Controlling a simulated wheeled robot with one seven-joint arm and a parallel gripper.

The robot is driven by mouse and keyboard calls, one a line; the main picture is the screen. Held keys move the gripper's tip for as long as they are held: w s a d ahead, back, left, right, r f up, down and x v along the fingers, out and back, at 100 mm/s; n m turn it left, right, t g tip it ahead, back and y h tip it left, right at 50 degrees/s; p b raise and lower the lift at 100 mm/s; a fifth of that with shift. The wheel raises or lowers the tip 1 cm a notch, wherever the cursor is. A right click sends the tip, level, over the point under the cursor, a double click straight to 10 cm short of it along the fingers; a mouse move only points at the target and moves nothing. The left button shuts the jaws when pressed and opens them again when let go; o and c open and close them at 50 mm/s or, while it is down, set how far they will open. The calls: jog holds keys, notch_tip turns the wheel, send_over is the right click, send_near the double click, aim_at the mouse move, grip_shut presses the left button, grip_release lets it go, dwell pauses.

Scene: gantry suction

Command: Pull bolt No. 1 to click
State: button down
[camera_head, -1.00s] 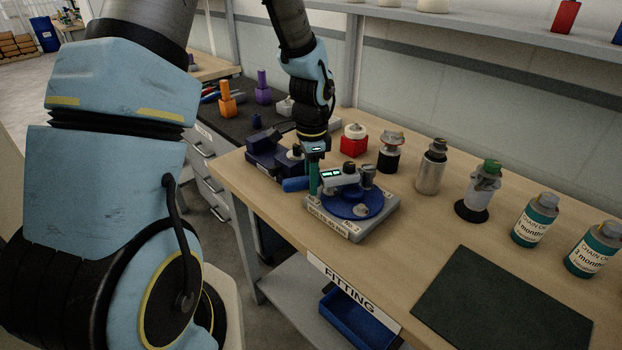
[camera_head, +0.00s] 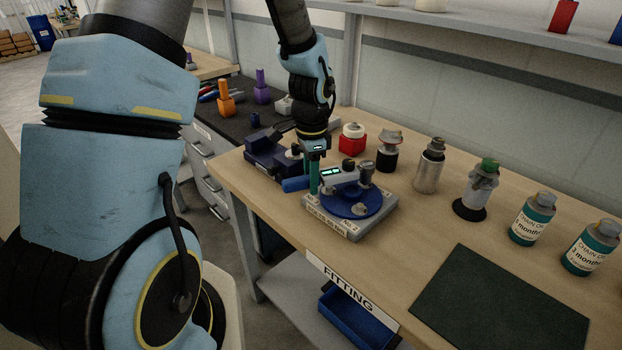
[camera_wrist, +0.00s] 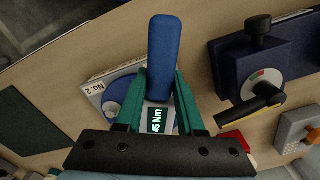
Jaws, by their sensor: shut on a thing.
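My gripper (camera_head: 313,188) is shut on a torque wrench, its teal fingers on both sides of the tool. The wrench's blue handle (camera_head: 295,184) points left; it also shows in the wrist view (camera_wrist: 165,55). The wrench display (camera_wrist: 157,121) reads 45 Nm. The wrench's head (camera_head: 349,165) is over the back-left part of a blue disc (camera_head: 352,203) on a grey bolt plate (camera_head: 378,224). A silver bolt (camera_head: 360,209) shows at the disc's front, near the No. 2 label. Bolt No. 1 cannot be made out; whether the wrench is seated is hidden.
A dark blue device (camera_head: 272,156) with a black knob stands close left of the plate. A red block (camera_head: 352,145), a dark-based canister (camera_head: 389,155) and several bottles line the back. A dark green mat (camera_head: 500,305) lies front right. Bare wood is between plate and mat.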

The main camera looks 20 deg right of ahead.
jog(key=shift+r+p, duration=2.25)
jog(key=shift+r, duration=0.55)
jog(key=shift+f, duration=0.1)
